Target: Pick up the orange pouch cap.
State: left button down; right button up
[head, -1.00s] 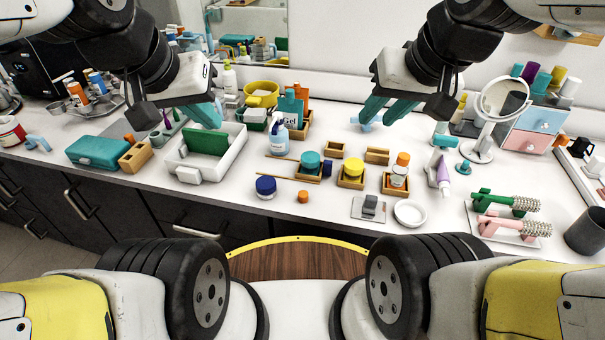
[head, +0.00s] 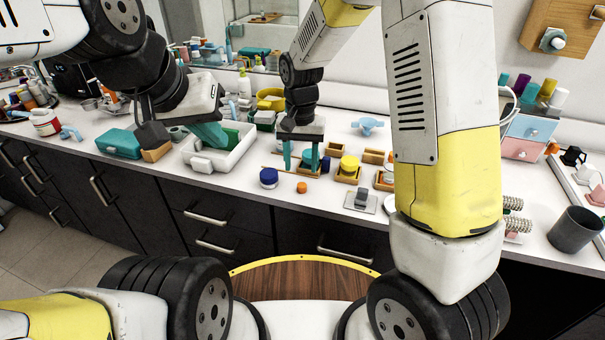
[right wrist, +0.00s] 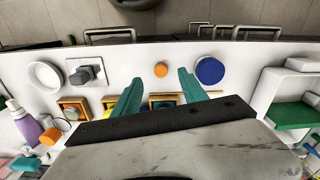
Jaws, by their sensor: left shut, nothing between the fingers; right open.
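The orange pouch cap (head: 301,187) is a small round orange piece lying on the white counter near its front edge. In the right wrist view the cap (right wrist: 161,69) shows just beyond and between my fingertips, not touched. My right gripper (head: 301,169) points down above the counter, a little behind the cap, open and empty; its teal fingers also show in the right wrist view (right wrist: 160,80). My left gripper (head: 224,146) is shut and empty over the white tray at the left.
A dark blue round jar (head: 269,178) stands close left of the cap. A grey block on a plate (head: 361,200) lies to the right. Wooden boxes, one with a yellow jar (head: 349,163), stand behind. The white tray (head: 196,160) is further left.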

aim_at(302, 185)
jog(key=f, duration=0.5)
jog(key=w+f, duration=0.1)
jog(key=f, duration=0.2)
jog(key=shift+d+f, duration=0.1)
jog(key=shift+w, duration=0.1)
grip_shut()
